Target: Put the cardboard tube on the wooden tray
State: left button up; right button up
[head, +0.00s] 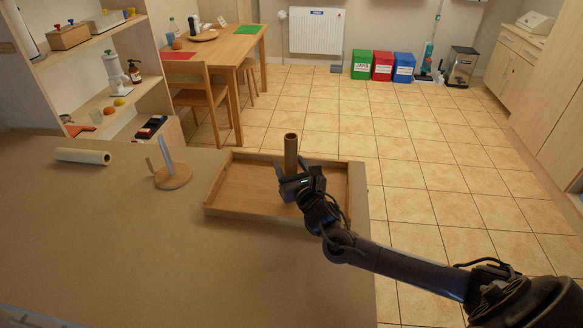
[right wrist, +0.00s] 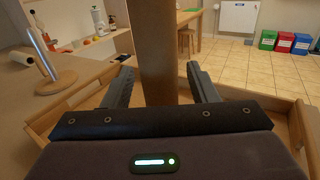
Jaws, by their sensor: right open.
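The brown cardboard tube (head: 291,152) stands upright over the wooden tray (head: 230,199) in the head view, its lower end hidden behind my right gripper. My right gripper (head: 293,178) is at the tray, its fingers open on both sides of the tube. In the right wrist view the tube (right wrist: 155,60) rises between the two spread fingers of the gripper (right wrist: 160,85), with a gap at the right finger. I cannot tell whether its base touches the tray floor. My left gripper is not in view.
A round wooden stand (head: 173,177) with a slanted post is left of the tray. A pale roll (head: 83,156) lies farther left on the counter. Shelves (head: 105,95) stand behind. The counter's front left is clear.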

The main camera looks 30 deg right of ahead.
jog(key=shift+r, duration=0.2)
jog(key=s+a+b, duration=0.1)
jog(key=s, duration=1.1)
jog(key=shift+a+b, duration=0.25)
jog(key=shift+b, duration=0.1)
jog(key=shift+f, duration=0.15)
